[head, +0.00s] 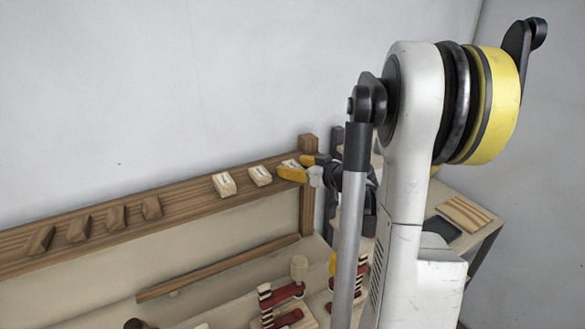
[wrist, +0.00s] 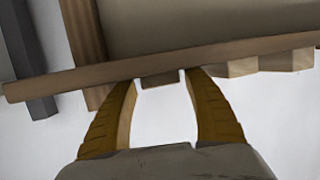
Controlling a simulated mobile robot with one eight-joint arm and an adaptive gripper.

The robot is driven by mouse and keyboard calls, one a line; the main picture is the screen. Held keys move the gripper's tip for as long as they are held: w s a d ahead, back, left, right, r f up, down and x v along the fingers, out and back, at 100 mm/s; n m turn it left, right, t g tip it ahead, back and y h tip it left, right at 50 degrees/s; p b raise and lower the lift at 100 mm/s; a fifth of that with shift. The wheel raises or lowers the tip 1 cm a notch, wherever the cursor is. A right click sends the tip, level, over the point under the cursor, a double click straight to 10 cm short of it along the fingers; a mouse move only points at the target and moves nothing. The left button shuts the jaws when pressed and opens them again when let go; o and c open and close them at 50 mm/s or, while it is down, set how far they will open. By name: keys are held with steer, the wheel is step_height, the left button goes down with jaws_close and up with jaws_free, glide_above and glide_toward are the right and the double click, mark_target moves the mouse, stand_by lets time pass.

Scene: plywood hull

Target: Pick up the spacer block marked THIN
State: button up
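Three pale wooden blocks sit near the right end of the long wooden rail (head: 180,203) in the head view: a left one (head: 224,185), a middle one (head: 260,176) and a right one (head: 290,164). They bear dark marks too small to read, so I cannot tell which says THIN. My gripper (head: 293,168) is at the right block and partly covers it. In the wrist view my gripper (wrist: 161,77) has its yellow fingers spread, with one block (wrist: 160,79) between or just beyond the tips. Slim gaps show beside this block; contact is not clear.
Several darker wooden wedges (head: 78,229) stand farther left on the rail. A wooden post (head: 307,190) rises at its right end, close to my gripper. Red clamps (head: 284,296) and a wooden mallet (head: 299,268) are on the surface below. Two neighbouring blocks (wrist: 262,64) show right in the wrist view.

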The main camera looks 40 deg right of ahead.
steer(key=c, duration=0.7)
